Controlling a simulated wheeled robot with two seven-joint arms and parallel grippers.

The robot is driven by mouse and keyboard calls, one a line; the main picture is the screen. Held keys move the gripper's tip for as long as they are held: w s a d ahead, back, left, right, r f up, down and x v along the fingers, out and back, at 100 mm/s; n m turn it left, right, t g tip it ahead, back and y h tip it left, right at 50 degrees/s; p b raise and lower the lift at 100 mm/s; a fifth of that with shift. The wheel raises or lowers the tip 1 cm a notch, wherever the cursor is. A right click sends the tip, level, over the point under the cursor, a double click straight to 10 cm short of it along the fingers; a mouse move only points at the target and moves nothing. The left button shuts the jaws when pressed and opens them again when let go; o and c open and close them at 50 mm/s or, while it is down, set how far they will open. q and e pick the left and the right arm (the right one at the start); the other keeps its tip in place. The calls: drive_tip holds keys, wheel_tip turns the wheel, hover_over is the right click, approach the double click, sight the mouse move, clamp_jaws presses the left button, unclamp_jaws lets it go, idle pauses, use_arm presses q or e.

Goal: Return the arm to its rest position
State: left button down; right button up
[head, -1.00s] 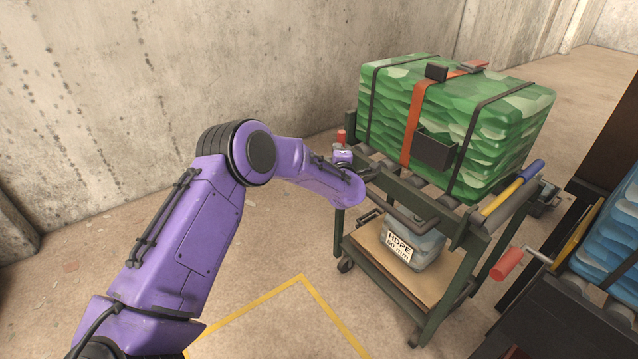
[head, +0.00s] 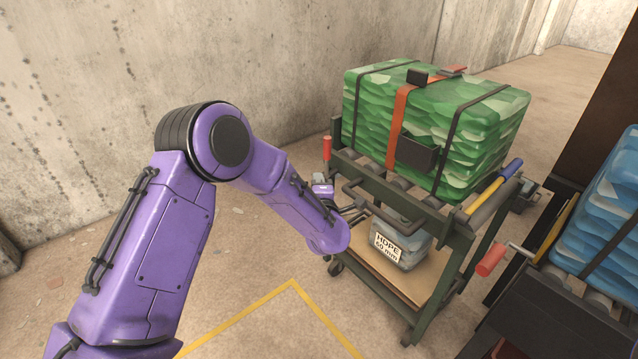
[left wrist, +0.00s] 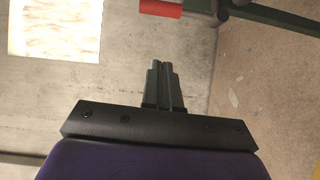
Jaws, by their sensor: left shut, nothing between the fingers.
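My left arm comes in from the left in the head view, bent at the elbow. My right gripper is in neither view.
The cart carries a strapped green bale (head: 440,130), with an HDPE-labelled container (head: 400,244) on its lower shelf. A red handle (head: 327,148) stands at its left end. Another red handle (head: 491,259) and a blue bale (head: 605,225) are at right. A concrete wall (head: 90,90) stands behind.

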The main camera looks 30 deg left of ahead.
use_arm(q)
drive_tip(key=shift+d, duration=0.25)
idle(0.3)
drive_tip(key=s+d+f+m+g+h+p, duration=0.35)
drive_tip(key=s+f+m+h, duration=0.25)
drive_tip(key=s+f+m, duration=0.75)
drive_tip(key=s+f+m+g+p, duration=0.2)
drive_tip(key=s+f+g, duration=0.1)
drive_tip(key=s, duration=1.1)
drive_tip(key=s+a+f+m+g+p, duration=0.1)
drive_tip(key=s+f+m+g+p, duration=0.1)
drive_tip(key=s, duration=1.2)
drive_tip(key=f+g+p, duration=0.1)
drive_tip(key=g, duration=0.1)
drive_tip(key=shift+f+g+h, duration=0.3)
drive_tip(key=shift+f+g, duration=0.05)
drive_tip(key=shift+f, duration=0.05)
